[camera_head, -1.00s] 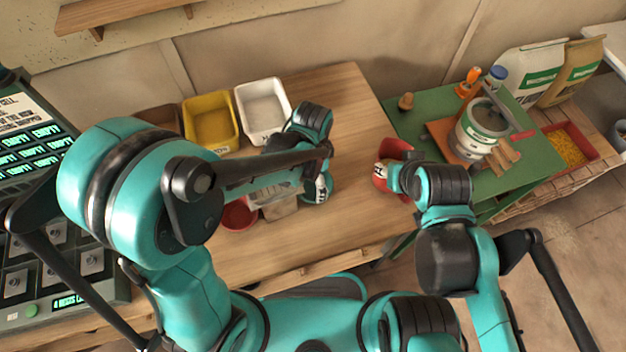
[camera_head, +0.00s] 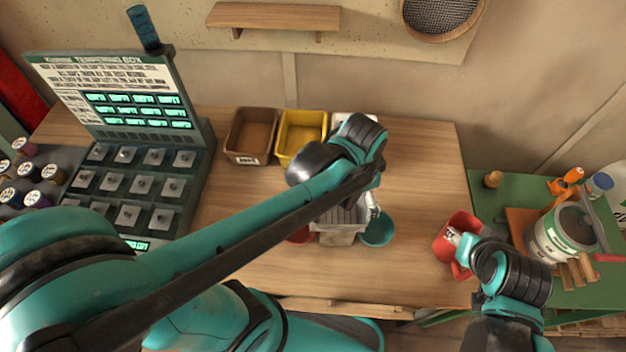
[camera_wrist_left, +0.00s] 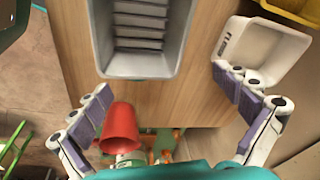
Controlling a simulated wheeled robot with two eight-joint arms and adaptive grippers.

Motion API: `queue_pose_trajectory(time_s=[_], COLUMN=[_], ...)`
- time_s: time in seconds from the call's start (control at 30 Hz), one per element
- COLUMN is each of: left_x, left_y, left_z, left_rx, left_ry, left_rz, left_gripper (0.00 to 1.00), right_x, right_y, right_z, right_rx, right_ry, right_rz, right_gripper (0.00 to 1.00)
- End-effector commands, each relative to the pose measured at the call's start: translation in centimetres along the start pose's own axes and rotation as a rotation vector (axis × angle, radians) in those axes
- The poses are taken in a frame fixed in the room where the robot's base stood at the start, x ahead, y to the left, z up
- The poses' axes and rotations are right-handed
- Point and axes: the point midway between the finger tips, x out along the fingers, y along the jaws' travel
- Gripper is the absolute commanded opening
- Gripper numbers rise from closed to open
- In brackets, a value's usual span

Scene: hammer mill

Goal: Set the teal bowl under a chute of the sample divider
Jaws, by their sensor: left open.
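The teal bowl (camera_head: 377,231) stands on the table against the right side of the grey sample divider (camera_head: 340,232). I cannot tell whether it sits fully under a chute. A red bowl (camera_head: 298,236) shows partly at the divider's left side. My left gripper (camera_head: 372,205) is just above the teal bowl, its fingers partly hidden by my arm. In the left wrist view the left gripper (camera_wrist_left: 170,105) is open with spread fingers, facing the divider (camera_wrist_left: 140,45); the bowl is not clearly visible there. My right gripper (camera_head: 457,243) is at the red jug (camera_head: 446,248), its grip unclear.
A brown bin (camera_head: 250,135), a yellow bin (camera_head: 301,135) and a white bin (camera_wrist_left: 262,58) line the table's back. A tempering box (camera_head: 130,160) stands left. A green table (camera_head: 497,205) with a metal can (camera_head: 563,235) is right. The table's front middle is clear.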

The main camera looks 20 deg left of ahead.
Motion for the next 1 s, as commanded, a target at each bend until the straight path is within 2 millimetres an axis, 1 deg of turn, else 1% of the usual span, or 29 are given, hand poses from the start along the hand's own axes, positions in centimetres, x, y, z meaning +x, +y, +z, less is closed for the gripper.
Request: queue_pose_trajectory(time_s=[0.03,0.1,0.2,0.3,0.4,0.53,0.83,1.0], left_x=[-1.1,-2.5,-3.9,-4.8,-5.3,-5.6,-5.6,-4.1], left_y=[-0.9,-1.9,-3.1,-3.9,-4.3,-4.6,-4.7,-4.5], left_z=[1.8,3.7,6.3,8.4,9.8,10.7,10.8,11.0], left_rx=[-0.105,-0.256,-0.455,-0.616,-0.726,-0.798,-0.81,-0.809], left_ry=[0.038,0.102,0.192,0.271,0.331,0.37,0.378,0.377], left_rz=[-0.033,-0.079,-0.138,-0.183,-0.212,-0.23,-0.233,-0.232], left_gripper=[1.0,1.0,1.0,1.0,1.0,1.0,1.0,1.0], right_x=[0.0,0.0,0.0,0.0,0.0,0.0,0.0,1.2], right_y=[0.0,0.0,0.0,0.0,0.0,0.0,0.0,0.0], right_z=[0.0,0.0,0.0,0.0,0.0,0.0,0.0,0.9], right_rx=[0.0,0.0,0.0,0.0,0.0,0.0,0.0,0.0], right_ry=[0.0,0.0,0.0,0.0,0.0,0.0,0.0,0.0], right_rz=[0.0,0.0,0.0,0.0,0.0,0.0,0.0,0.0], right_gripper=[0.4,0.4,0.4,0.4,0.4,0.4,0.4,0.4])
